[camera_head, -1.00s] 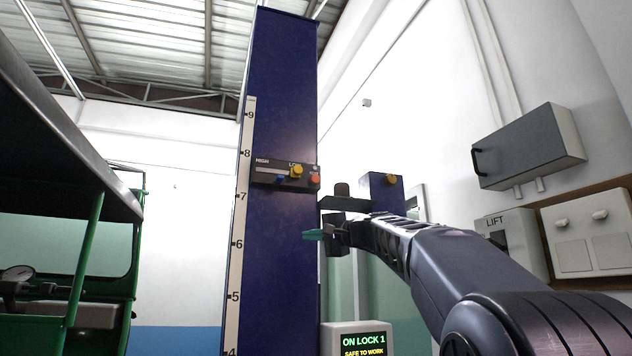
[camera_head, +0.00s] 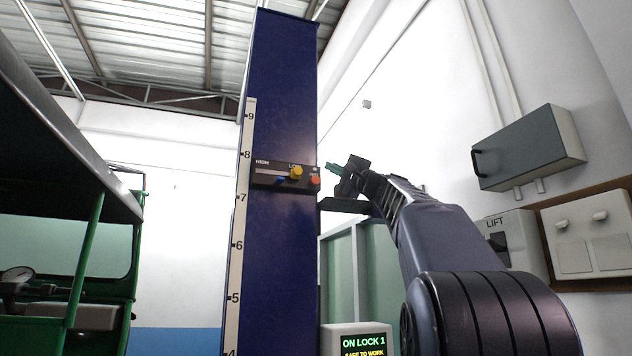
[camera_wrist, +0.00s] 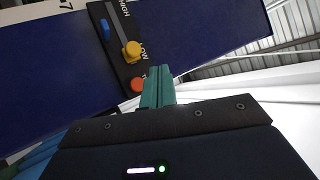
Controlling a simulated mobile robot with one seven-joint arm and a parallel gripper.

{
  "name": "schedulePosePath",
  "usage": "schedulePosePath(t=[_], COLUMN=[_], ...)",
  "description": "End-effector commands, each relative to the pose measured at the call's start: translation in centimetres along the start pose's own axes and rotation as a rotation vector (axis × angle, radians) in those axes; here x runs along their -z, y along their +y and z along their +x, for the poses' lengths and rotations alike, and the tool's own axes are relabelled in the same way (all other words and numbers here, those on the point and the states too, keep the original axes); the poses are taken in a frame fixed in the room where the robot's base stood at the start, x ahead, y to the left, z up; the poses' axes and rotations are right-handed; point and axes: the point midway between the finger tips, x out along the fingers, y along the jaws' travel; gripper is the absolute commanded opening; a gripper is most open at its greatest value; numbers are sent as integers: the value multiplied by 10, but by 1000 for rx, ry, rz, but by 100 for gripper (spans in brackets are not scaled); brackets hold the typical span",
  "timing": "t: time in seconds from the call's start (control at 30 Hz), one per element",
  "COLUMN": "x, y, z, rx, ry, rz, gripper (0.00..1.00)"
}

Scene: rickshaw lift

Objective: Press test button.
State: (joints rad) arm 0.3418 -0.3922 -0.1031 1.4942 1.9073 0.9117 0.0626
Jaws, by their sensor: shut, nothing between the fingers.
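The control strip (camera_head: 265,174) is a dark panel on the blue lift column (camera_head: 278,260), with a slider slot marked HIGH and LOW, a blue piece and a yellow knob (camera_head: 296,173). An orange-red button (camera_head: 315,181) sits at its right end; its label is too small to read in the head view and partly hidden in the wrist view. My gripper (camera_head: 333,168) is shut and empty, just right of this button. In the wrist view the teal fingertips (camera_wrist: 158,72) appear beside the red button (camera_wrist: 138,84), seemingly apart from it. The yellow knob (camera_wrist: 132,50) is beyond them.
A display (camera_head: 363,343) reads ON LOCK 1, SAFE TO WORK, low beside the column. A green vehicle (camera_head: 90,250) stands at left. A grey wall box (camera_head: 530,147) and a LIFT switch box (camera_head: 510,240) are at right.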

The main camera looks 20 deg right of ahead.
Motion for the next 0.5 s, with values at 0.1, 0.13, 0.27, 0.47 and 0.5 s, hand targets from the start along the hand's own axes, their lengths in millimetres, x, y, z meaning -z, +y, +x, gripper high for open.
schedulePosePath(t=[0.1,0.13,0.27,0.47,0.5], x=[0,1,5,16,19], y=[1,1,5,17,19], z=[1,1,6,22,25], rx=[-1,-1,-2,-2,-3], ry=[0,0,1,1,1], rz=[0,0,-1,1,1], gripper=[0,0,0,0,0])
